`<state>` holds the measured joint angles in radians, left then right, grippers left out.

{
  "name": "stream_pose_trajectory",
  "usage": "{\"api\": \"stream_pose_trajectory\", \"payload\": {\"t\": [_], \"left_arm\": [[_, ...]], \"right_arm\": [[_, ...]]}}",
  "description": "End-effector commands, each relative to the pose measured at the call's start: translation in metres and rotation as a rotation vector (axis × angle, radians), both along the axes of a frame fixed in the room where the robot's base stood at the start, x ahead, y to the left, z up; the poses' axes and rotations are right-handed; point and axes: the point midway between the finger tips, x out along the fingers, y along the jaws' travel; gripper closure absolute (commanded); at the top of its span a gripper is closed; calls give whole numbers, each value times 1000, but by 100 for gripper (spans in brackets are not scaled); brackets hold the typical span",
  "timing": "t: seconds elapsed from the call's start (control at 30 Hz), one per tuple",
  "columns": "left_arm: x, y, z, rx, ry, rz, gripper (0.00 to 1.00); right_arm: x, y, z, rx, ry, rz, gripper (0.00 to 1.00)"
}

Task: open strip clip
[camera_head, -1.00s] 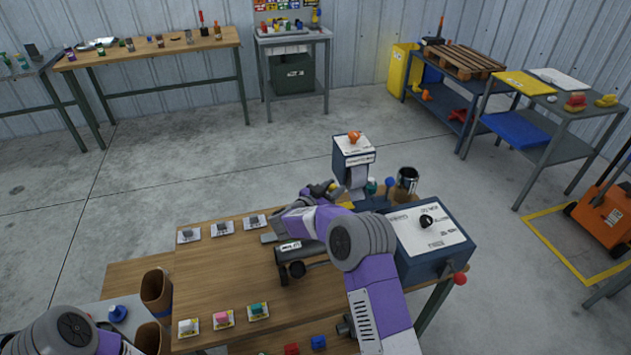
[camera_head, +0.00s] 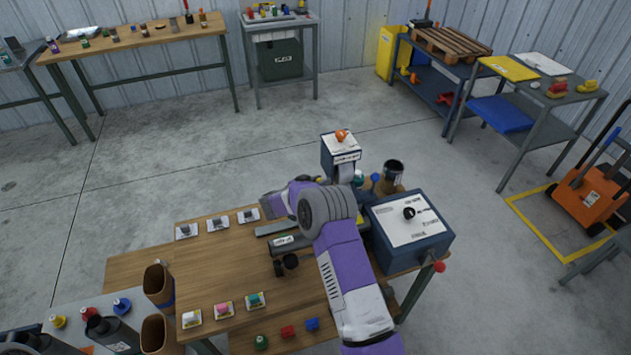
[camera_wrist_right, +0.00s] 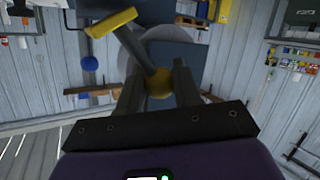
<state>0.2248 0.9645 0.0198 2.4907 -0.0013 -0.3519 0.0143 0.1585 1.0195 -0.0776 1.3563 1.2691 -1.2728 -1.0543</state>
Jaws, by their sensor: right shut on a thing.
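In the right wrist view, my right gripper (camera_wrist_right: 158,90) has its fingers either side of a round yellow knob (camera_wrist_right: 158,83) and is shut on it. The knob sits on the end of a grey lever (camera_wrist_right: 137,48). A yellow bar (camera_wrist_right: 112,21) crosses the lever's far end; this looks like the strip clip. In the head view, a dark blue box (camera_head: 341,155) with a white top and orange knob stands at the bench's back, a pale strip below its front. My right arm hides the clip and right gripper there. My left gripper is not seen.
A blue box (camera_head: 408,228) with a white top and black knob stands right of my arm. A dark can (camera_head: 392,175) stands behind it. A dark cylinder (camera_head: 290,243) lies left of my arm. Small blocks on cards line the wooden bench (camera_head: 215,262).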

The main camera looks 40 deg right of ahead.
Motion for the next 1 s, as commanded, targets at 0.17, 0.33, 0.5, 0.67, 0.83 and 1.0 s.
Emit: {"api": "stream_pose_trajectory", "payload": {"t": [0.17, 0.33, 0.5, 0.67, 0.83, 1.0], "left_arm": [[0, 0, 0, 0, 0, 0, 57], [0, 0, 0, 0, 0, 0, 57], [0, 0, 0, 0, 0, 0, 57], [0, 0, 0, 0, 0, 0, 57], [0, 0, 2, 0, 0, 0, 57], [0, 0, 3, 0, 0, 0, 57]], "right_arm": [[-1, 0, -2, 0, 3, -4, 100], [-1, 0, -1, -1, 3, -2, 44], [0, 1, -1, -1, 1, -1, 43], [0, 4, 0, 0, 1, 1, 43], [-5, 26, 7, 0, 2, 5, 43], [-12, 52, 16, -1, 2, 3, 43]]}}
